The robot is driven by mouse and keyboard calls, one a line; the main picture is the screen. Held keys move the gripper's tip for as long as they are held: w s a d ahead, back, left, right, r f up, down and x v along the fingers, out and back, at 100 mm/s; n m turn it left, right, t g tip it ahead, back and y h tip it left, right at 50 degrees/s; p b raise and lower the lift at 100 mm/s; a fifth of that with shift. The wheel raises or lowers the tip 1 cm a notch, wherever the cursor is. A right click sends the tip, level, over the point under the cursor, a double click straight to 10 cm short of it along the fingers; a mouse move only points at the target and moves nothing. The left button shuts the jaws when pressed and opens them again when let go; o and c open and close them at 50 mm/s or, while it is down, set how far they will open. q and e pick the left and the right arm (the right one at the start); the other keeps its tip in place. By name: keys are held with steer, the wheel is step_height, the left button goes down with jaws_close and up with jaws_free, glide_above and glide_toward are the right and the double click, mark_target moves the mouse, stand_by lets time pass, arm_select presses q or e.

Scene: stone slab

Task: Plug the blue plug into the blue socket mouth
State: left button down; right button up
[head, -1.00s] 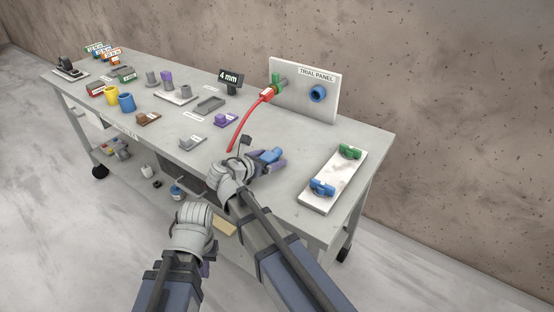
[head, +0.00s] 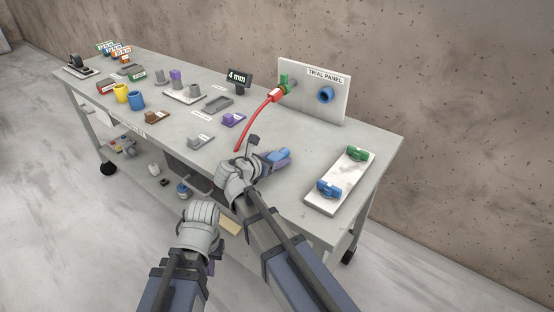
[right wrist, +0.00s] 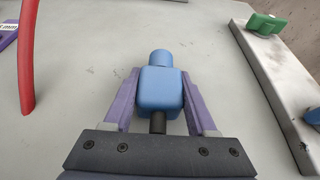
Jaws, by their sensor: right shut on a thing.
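The blue plug (head: 278,155) is held in my right gripper (head: 272,160), low over the slab's front part. In the right wrist view the blue plug (right wrist: 160,90) sits between the two purple fingers, its round nose pointing away from the wrist. The blue socket mouth (head: 326,95) is a round blue ring on the upright trial panel (head: 340,108), farther back and to the right; the plug is well apart from it.
A green connector (head: 285,84) with a red cable (head: 256,119) is on the panel's left side. A white plate (head: 325,200) with green (head: 357,154) and blue (head: 329,188) pieces lies right. Cups, blocks and trays fill the left. Slab between plug and panel looks clear.

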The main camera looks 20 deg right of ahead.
jaws_close()
arm_select(q)
steer(key=shift+r, duration=0.1)
arm_select(e)
steer(key=shift+r, duration=0.1)
